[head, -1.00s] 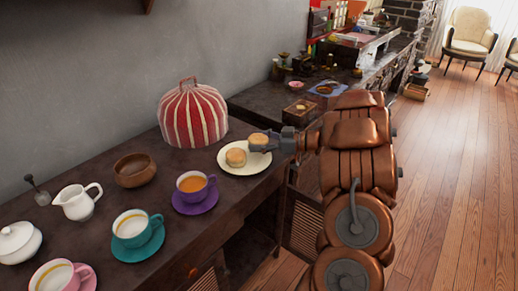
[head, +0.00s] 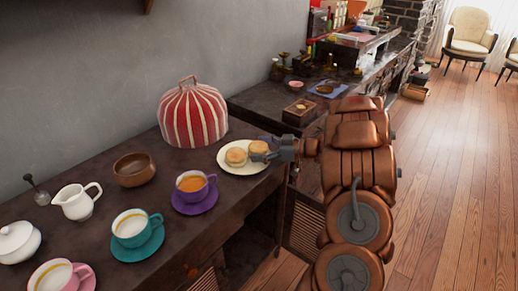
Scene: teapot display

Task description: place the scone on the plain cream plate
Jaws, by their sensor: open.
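A cream plate (head: 232,169) lies on the dark sideboard, right of the striped tea cosy. Two round golden scones are on it: a left scone (head: 236,156) and a right scone (head: 259,147). My gripper (head: 262,156) reaches in from the right over the plate's right side. Its open fingers are at the right scone, close to it or touching it. The fingers hide part of that scone and of the plate's right rim. I cannot tell whether the right scone rests fully on the plate.
The red-and-white tea cosy (head: 193,115) stands behind the plate. An orange-filled purple cup (head: 196,187), teal cup (head: 130,228), wooden bowl (head: 134,170) and white jug (head: 76,202) stand to the left. A small wooden box (head: 299,112) sits on the farther counter.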

